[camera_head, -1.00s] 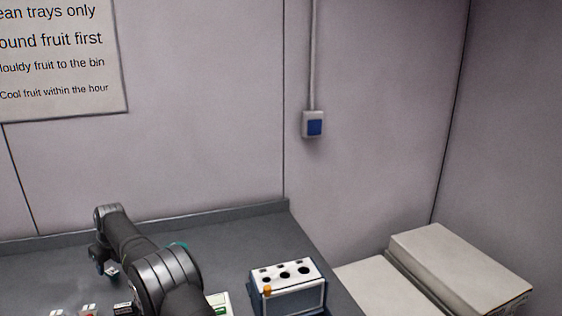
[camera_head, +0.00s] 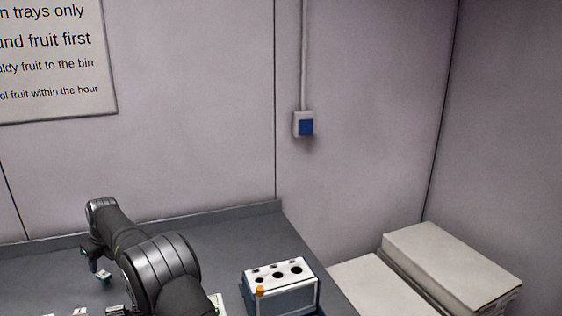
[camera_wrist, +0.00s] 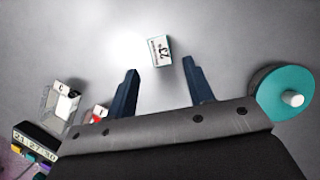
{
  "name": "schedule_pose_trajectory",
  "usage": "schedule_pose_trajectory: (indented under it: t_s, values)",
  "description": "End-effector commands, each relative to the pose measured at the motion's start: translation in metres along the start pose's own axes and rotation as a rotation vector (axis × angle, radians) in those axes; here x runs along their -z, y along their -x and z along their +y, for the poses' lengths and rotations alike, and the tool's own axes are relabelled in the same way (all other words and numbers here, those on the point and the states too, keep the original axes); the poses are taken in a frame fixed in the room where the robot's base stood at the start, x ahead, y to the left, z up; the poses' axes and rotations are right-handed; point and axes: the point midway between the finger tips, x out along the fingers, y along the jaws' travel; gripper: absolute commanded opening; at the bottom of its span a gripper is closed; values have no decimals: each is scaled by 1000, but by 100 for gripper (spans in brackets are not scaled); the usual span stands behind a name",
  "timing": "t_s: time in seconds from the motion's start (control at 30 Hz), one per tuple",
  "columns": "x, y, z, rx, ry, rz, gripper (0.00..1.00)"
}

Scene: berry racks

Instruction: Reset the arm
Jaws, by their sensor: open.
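My gripper (camera_wrist: 163,92) shows in the wrist view with its two dark blue fingers spread apart and nothing between them. A small white card-like block marked 23 (camera_wrist: 159,50) stands on the grey bench beyond the fingertips, apart from them. In the head view my arm reaches over the bench (camera_head: 222,243) at the lower left; the gripper itself is not clear there.
A white rack with round holes (camera_head: 280,285) and an orange knob stands right of my arm. In the wrist view a teal disc (camera_wrist: 270,80) lies right, and a clear container (camera_wrist: 60,103) and a dark box with numbers (camera_wrist: 36,142) lie left. Pale boxes (camera_head: 450,265) stand beyond the bench.

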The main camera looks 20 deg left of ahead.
Motion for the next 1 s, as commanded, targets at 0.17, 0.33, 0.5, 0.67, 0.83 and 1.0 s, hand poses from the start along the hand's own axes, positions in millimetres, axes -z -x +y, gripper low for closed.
schedule_pose_trajectory:
  t_s: [0.17, 0.33, 0.5, 0.67, 0.83, 1.0]
  values:
    - [-1, 38, 0, 1, 0, -2, 48]
    - [1, 48, 1, -2, -1, 5, 48]
    - [1, 12, 0, -1, 0, 3, 48]
    - [1, -18, 0, -1, 1, 2, 48]
    - [0, -48, 1, -1, 1, 0, 48]
    - [-7, -48, 0, 2, 2, -7, 48]
